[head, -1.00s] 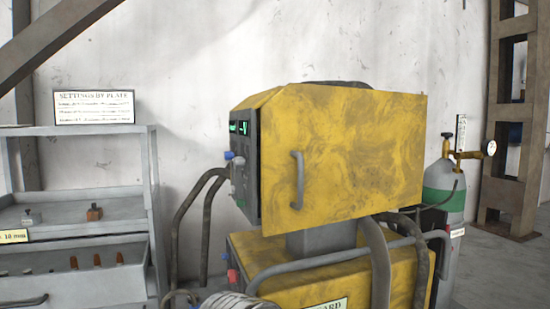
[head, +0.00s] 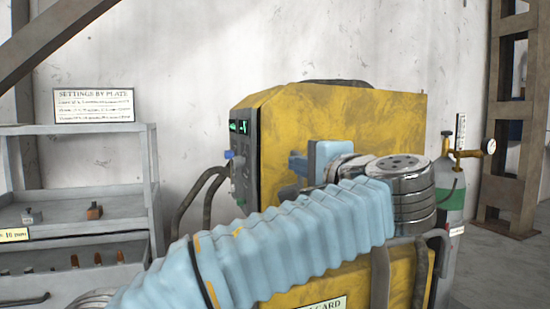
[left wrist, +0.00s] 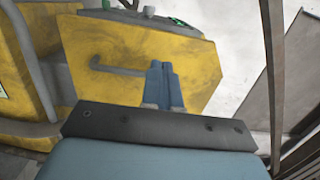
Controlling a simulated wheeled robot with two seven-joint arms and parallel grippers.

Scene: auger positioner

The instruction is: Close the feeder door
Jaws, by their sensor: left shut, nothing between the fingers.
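The feeder door is the yellow side panel (head: 380,120) of the feeder box; it appears flush with the box, though I cannot tell whether it is fully shut. Its grey bar handle is hidden behind my left arm in the head view. In the left wrist view the handle (left wrist: 118,70) crosses the yellow panel (left wrist: 195,55). My left gripper (head: 295,160) is in front of the panel, its blue fingers shut and empty. In the left wrist view the fingertips (left wrist: 161,66) are by the handle's right end; contact is unclear. My right gripper is out of view.
A control panel with green digits (head: 240,127) is on the box's left face. A grey shelf (head: 80,130) with a settings sign (head: 94,105) stands left. A gas cylinder (head: 449,185) with a gauge stands right. Hoses and a grey rail surround the lower yellow unit.

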